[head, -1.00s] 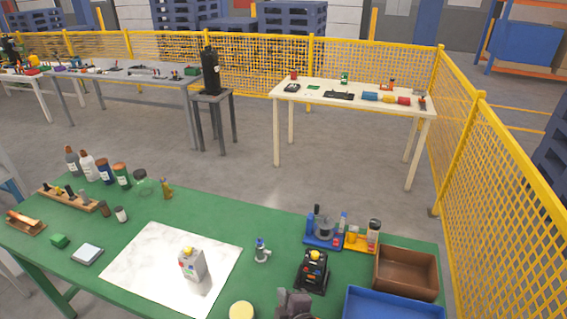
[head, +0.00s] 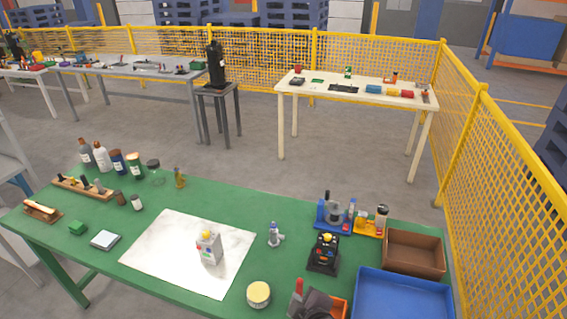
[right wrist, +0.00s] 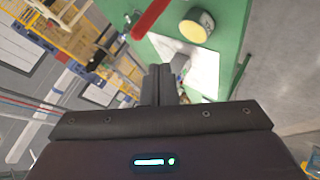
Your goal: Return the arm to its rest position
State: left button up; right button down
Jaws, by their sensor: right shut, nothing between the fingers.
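My right gripper (head: 318,301) shows as a dark grey shape at the bottom edge of the head view, over the front of the green table (head: 200,283). In the right wrist view its two dark fingers (right wrist: 160,78) are together with nothing between them. A red handle-like thing (head: 298,286) and an orange box (head: 340,307), partly hidden by the gripper, are beside it. My left gripper is not in view.
A white sheet (head: 165,262) carries a grey-white box with a yellow top (head: 208,247). A yellow-lidded tin (head: 258,294), a black device (head: 324,254), a blue tray (head: 365,296) and a brown bin (head: 400,262) surround the gripper. Yellow mesh fencing (head: 500,200) stands at right.

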jog(key=s+d+r+m+g+h, duration=0.2)
jog(key=s+d+r+m+g, duration=0.1)
jog(key=s+d+m, duration=0.4)
jog(key=s+d+r+m+g+h, duration=0.1)
jog(key=s+d+r+m+g, duration=0.25)
jog(key=s+d, duration=0.5)
jog(key=s+f+g+b, duration=0.15)
jog(key=f+b, duration=0.25)
jog(key=f, duration=1.6)
jog(key=s+f+b, duration=0.2)
jog(key=f+b, duration=0.2)
jog(key=f, duration=1.6)
pick_arm(q)
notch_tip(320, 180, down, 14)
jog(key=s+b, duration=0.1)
jog(key=b, duration=0.4)
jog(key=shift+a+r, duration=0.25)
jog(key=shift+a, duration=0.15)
pick_arm(e)
jog(key=s+d+f, duration=0.2)
jog(key=s+f, duration=0.7)
jog(key=f, duration=0.1)
jog(key=s+d+f+g, duration=0.1)
jog(key=s+f, duration=0.9)
jog(key=f, duration=0.1)
jog(key=shift+d+f+h, duration=0.15)
jog(key=shift+d+h, duration=0.15)
jog(key=shift+d, duration=0.05)
jog(key=shift+m, duration=0.25)
